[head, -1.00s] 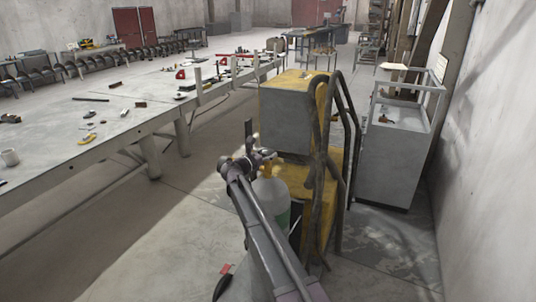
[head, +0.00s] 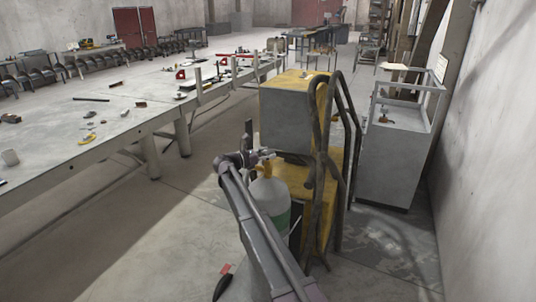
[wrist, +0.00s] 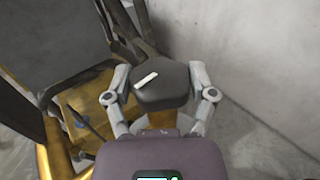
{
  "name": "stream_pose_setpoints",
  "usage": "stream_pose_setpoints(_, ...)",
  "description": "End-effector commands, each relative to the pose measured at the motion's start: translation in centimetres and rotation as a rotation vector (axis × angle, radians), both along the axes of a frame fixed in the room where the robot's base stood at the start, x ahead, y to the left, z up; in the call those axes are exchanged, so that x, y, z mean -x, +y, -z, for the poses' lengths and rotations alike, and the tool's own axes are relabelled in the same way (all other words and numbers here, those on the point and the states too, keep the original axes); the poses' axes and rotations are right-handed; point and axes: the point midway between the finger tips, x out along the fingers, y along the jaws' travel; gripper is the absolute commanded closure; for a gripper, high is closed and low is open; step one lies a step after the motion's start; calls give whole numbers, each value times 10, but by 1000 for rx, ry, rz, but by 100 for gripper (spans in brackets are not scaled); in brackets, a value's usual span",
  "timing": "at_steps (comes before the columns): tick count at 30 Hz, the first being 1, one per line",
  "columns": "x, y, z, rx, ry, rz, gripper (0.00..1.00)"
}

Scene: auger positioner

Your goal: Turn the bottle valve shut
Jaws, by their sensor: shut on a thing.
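The gas bottle (head: 270,195), pale with a green band, stands upright against the yellow welding cart in the head view. Its valve knob (wrist: 168,88) is dark, many-sided and carries a white mark, and it shows in the wrist view with brass-coloured metal (wrist: 160,119) below it. My gripper (wrist: 160,74) is shut on the valve knob, with one grey finger on each side. In the head view my gripper (head: 258,156) is at the top of the bottle, and the knob is hard to make out there.
The yellow welding cart (head: 318,205) with a grey box (head: 285,122) and hanging dark hoses (head: 318,150) is close on the right. A long workbench (head: 90,150) runs along the left. A grey cabinet (head: 385,165) stands near the right wall. Open floor lies between bench and cart.

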Motion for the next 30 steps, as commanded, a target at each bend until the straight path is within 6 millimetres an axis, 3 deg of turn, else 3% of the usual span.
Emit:
stream_pose_setpoints(1,-1,-1,-1,2,0,0,75)
stream_pose_setpoints(2,-1,-1,0,2,0,0,25)
stream_pose_setpoints(4,-1,-1,0,2,0,0,4)
stream_pose_setpoints(5,-1,-1,0,1,0,0,0)
stream_pose_setpoints(20,1,1,0,0,0,-1,0)
stream_pose_setpoints(30,15,24,0,0,0,-2,0)
